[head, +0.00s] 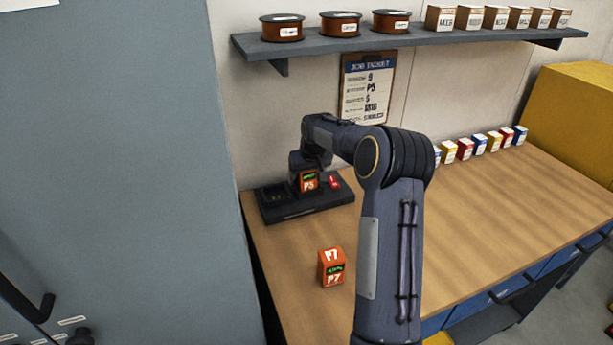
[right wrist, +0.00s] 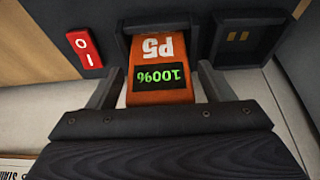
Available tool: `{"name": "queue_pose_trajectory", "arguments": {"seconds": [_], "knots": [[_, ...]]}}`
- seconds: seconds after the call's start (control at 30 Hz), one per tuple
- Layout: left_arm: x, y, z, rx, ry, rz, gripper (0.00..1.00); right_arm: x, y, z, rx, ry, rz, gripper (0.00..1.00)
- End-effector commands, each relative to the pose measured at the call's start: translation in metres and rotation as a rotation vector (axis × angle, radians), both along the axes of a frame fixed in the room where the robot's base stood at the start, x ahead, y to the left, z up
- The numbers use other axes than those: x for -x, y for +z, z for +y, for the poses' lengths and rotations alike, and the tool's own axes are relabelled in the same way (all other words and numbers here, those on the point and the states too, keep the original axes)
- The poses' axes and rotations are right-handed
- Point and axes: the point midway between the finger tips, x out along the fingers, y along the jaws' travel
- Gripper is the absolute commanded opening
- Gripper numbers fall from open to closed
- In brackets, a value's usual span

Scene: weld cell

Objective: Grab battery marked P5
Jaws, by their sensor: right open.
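The orange battery marked P5 (head: 309,181) stands in a slot of the black charger (head: 325,202) on the bench. In the right wrist view the P5 battery (right wrist: 160,70) shows upside-down lettering and a green 100% display. My right gripper (right wrist: 158,88) is open, with one finger on each side of the P5 battery; I cannot tell whether they touch it. In the head view my right gripper (head: 309,165) is at the battery's top, partly hidden by my arm. My left gripper is not in view.
Another orange battery, P7 (head: 332,268), stands on the bench (head: 460,220) in front of the charger. The charger has a red switch (right wrist: 84,48) and an empty slot (right wrist: 243,40). A job ticket (head: 366,88) hangs behind. A grey cabinet (head: 110,150) stands at left.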

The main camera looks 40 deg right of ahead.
Motion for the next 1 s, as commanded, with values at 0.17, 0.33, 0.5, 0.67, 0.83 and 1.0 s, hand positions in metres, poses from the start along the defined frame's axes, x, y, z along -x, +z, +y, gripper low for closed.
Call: {"name": "queue_pose_trajectory", "arguments": {"seconds": [0.17, 0.33, 0.5, 0.67, 0.83, 1.0], "knots": [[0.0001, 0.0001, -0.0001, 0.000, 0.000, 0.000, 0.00, -0.0012, -0.0019, -0.0003, 0.001, 0.000, -0.002, 0.75], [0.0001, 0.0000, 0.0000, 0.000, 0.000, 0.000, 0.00, -0.0010, -0.0017, -0.0001, 0.001, 0.000, -0.002, 0.63], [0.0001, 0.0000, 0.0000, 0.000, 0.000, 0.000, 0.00, -0.0010, -0.0016, -0.0001, 0.001, 0.001, -0.002, 0.41], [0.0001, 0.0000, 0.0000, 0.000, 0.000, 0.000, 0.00, -0.0010, -0.0016, -0.0001, 0.001, 0.001, -0.002, 0.20], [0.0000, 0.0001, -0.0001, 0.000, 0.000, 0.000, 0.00, -0.0013, -0.0003, -0.0002, 0.002, 0.001, -0.004, 0.11], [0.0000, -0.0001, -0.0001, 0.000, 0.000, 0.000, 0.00, -0.0016, 0.0022, -0.0003, 0.002, 0.001, -0.005, 0.11]]}}
